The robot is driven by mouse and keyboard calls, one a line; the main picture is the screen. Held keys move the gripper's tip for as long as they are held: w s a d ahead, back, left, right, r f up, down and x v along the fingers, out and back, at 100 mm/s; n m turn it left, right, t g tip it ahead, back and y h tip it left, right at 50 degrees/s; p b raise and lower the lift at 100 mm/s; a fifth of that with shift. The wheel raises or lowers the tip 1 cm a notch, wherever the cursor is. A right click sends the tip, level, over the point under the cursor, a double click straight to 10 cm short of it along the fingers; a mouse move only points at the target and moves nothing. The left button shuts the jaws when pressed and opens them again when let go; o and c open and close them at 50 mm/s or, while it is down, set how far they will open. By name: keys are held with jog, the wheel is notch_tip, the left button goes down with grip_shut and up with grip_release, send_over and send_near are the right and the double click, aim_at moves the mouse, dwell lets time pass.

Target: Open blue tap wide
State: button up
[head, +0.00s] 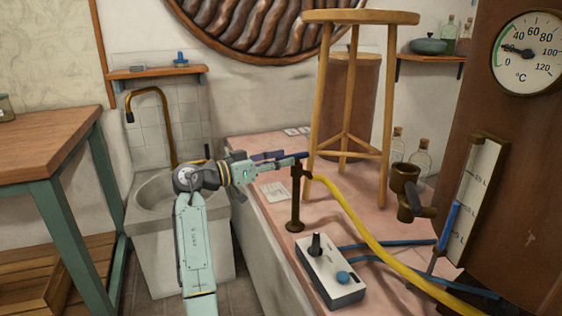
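A dark blue lever (299,155), apparently the blue tap's handle, lies roughly level at the top of a bronze post (295,205) on the pink-topped bench. A yellow hose (350,215) runs from beside the post top toward the lower right. My gripper (287,161) reaches in from the left, with its fingers at the lever. Whether they touch or hold it is too small to tell. The tap's body is partly hidden by my gripper and the stool leg.
A wooden stool (361,17) stands on the bench (262,178) close by. A white box (330,272) with a black lever and blue knob sits in front. A bronze valve (406,185), gauge tube (472,200) and temperature dial (528,53) are at right. A sink (146,218) is at left.

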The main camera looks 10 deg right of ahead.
jog(key=v, duration=1.1)
jog(key=shift+a, duration=0.25)
jog(key=shift+s, duration=0.1)
